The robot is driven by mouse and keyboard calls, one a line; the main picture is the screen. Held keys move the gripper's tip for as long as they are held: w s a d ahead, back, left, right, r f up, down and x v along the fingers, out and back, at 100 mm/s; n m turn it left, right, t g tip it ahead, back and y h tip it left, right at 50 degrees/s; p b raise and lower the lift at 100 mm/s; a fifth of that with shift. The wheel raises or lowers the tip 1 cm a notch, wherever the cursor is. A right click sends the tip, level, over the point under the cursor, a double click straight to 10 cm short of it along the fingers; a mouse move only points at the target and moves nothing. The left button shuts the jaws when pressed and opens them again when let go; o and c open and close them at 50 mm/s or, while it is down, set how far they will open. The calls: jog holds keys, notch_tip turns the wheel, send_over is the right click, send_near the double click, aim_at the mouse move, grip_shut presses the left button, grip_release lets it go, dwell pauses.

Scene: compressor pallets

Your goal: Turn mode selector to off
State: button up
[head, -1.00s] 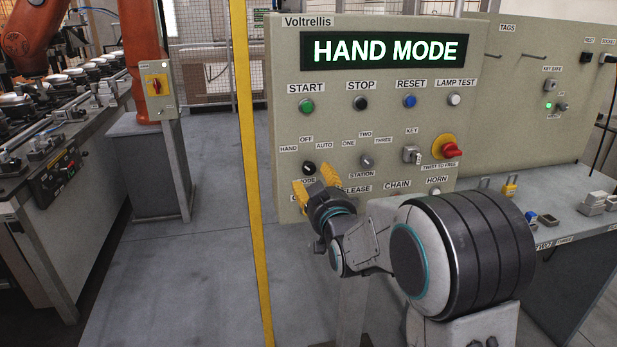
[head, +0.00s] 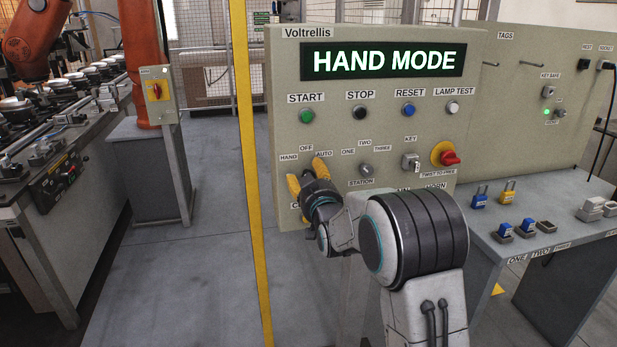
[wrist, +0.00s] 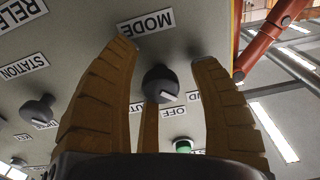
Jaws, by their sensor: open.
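The mode selector (wrist: 160,85) is a dark round knob on the panel, under the printed word MODE in the wrist view, which is turned upside down. Its white mark points to the lower right, towards the HAND label (wrist: 206,104). The OFF label (wrist: 164,111) and AUTO label lie below the knob there. My gripper (head: 306,174) is open at the panel, its yellow fingers on either side of the knob and apart from it; it also shows in the wrist view (wrist: 166,60). In the head view it hides the knob. The display (head: 384,61) reads HAND MODE.
The station selector (head: 366,171), key switch (head: 410,163) and red stop button (head: 450,158) sit right of the gripper. Start, stop, reset and lamp test buttons are above. A shelf with padlocks (head: 509,192) is at the right. The floor left of the panel is clear.

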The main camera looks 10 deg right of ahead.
jog(key=shift+c, duration=0.5)
grip_shut()
jog(key=shift+f, duration=0.1)
jog(key=shift+f+m+b, duration=0.1)
jog(key=shift+m+b, duration=0.2)
jog(key=shift+b, duration=0.3)
jog(key=shift+f+m+b, duration=0.15)
jog(key=shift+m+b, duration=0.35)
jog(key=shift+b, duration=0.5)
jog(key=m+b, duration=0.2)
jog(key=b, duration=0.1)
jog(key=m+b, duration=0.4)
jog(key=m, duration=0.1)
jog(key=shift+b, duration=0.3)
